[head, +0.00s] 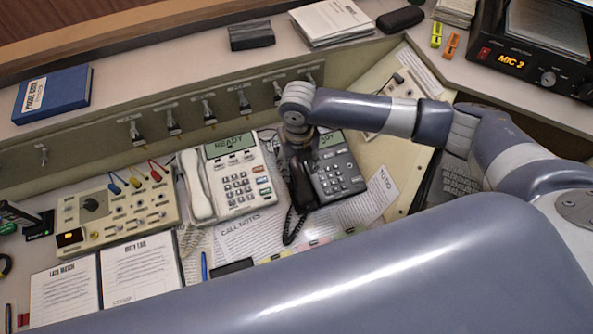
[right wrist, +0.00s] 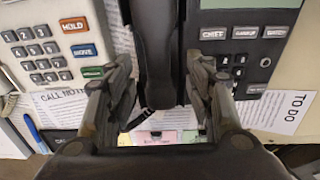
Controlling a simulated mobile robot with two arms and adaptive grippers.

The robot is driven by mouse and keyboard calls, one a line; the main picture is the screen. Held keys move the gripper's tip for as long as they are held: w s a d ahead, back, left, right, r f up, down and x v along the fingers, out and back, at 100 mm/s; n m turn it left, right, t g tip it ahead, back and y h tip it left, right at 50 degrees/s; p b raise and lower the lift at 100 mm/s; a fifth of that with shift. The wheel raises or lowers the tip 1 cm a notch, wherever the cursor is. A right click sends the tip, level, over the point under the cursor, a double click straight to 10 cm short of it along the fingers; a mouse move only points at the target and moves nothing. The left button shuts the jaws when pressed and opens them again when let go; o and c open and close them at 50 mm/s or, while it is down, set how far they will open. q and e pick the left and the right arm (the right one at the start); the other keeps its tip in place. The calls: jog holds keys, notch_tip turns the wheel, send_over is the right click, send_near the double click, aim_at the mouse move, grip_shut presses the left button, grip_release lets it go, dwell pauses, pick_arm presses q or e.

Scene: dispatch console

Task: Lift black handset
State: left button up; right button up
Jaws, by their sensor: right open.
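The black handset (head: 303,188) lies upright in the picture along the left side of the dark grey desk phone (head: 338,176), its coiled cord hanging below. My right gripper (head: 298,140) is over the handset's upper part and hides it there. In the right wrist view the open fingers (right wrist: 158,65) stand on either side of the black handset (right wrist: 155,30), with small gaps showing; I cannot tell whether either touches it. My left gripper is not in view.
A white phone with a white handset (head: 197,188) stands close on the left. A control panel (head: 118,213) with colored plugs is farther left. A ledge with switches (head: 243,100) runs behind.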

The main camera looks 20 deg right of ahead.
aim_at(297, 172)
notch_tip(297, 172, down, 2)
jog(key=shift+a+f, duration=0.1)
jog(key=shift+a, duration=0.05)
jog(key=shift+w+f, duration=0.1)
jog(key=shift+f, duration=0.3)
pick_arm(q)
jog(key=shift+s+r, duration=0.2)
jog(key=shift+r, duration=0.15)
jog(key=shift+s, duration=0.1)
pick_arm(e)
jog(key=shift+c, duration=0.5)
